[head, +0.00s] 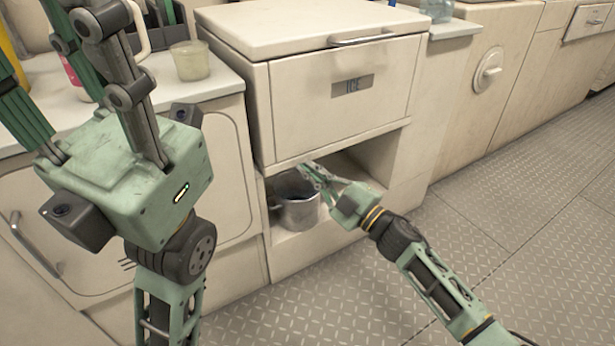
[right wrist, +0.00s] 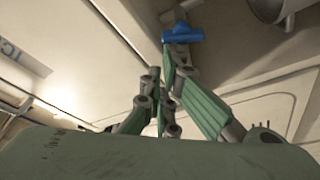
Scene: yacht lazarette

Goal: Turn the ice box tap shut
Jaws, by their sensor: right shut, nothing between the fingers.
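The ice box (head: 352,86) is a cream cabinet with a label and a lid, above an open niche. The blue tap handle (right wrist: 183,35) shows in the right wrist view, under the box, right at my fingertips; I cannot tell whether they touch it. The tap is hidden in the head view. My right gripper (head: 314,173) is shut and empty at the niche mouth, beside the pot's rim; its fingers also show in the right wrist view (right wrist: 176,62). My left gripper (head: 95,30) points up at the left, its fingertips cut off by the frame.
A grey metal pot (head: 297,212) stands in the niche below the box, close to my right gripper; part of it shows in the right wrist view (right wrist: 275,8). A beaker (head: 190,62) stands on the left counter. The floor (head: 480,240) at the right is clear.

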